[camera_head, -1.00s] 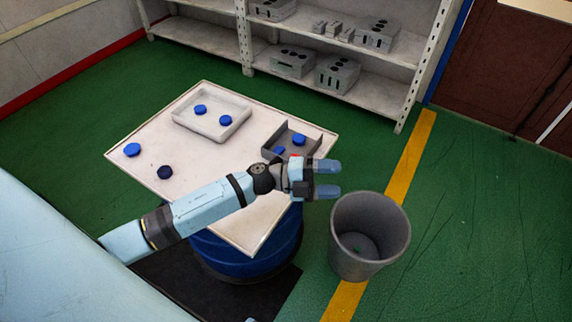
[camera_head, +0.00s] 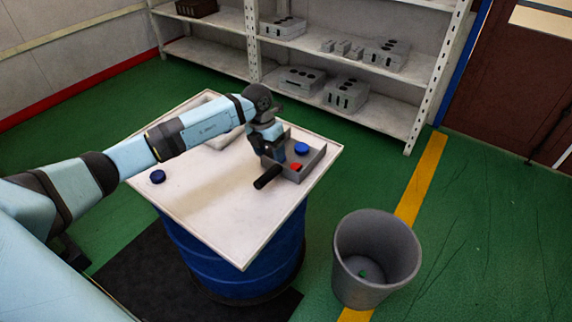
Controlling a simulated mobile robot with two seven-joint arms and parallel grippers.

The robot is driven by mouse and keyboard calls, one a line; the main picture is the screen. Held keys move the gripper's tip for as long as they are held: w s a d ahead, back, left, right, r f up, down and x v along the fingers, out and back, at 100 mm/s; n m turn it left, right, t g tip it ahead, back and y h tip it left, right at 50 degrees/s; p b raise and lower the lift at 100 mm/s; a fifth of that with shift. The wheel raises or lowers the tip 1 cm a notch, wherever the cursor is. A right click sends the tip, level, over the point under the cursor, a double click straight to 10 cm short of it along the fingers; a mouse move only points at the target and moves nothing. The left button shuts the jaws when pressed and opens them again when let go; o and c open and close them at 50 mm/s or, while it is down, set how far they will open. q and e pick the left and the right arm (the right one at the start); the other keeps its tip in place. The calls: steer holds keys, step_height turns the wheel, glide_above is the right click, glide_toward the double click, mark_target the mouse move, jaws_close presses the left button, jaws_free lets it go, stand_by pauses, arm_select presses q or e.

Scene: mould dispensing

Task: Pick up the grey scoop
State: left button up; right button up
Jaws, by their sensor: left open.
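The grey scoop (camera_head: 309,165) is an open, shallow box with a black handle (camera_head: 267,177) pointing toward the front left. It rests on the right part of the white table top. A blue disc (camera_head: 301,148) lies in it. A small red patch (camera_head: 296,167) shows near its front; I cannot tell what it belongs to. My left gripper (camera_head: 275,153) is open and points down over the scoop's left side, hiding part of it. Whether it touches the scoop is unclear. My right gripper is out of view.
The white table top (camera_head: 235,225) stands on a blue drum (camera_head: 235,260). My arm mostly hides a white tray (camera_head: 224,141). A dark blue disc (camera_head: 158,176) lies at the left. A grey bin (camera_head: 376,252) stands at the right. Shelves (camera_head: 385,118) hold grey moulds behind.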

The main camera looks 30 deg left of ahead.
mark_target(272, 169)
arm_select(q)
steer(key=f, duration=0.3)
steer(key=shift+d, duration=0.35)
steer(key=shift+s+d+f, duration=0.1)
steer(key=shift+d+f, duration=0.05)
steer(key=shift+f, duration=2.45)
steer(key=c, duration=1.1)
steer(key=shift+r, duration=0.15)
step_height(272, 169, up, 20)
steer(key=shift+p, duration=0.35)
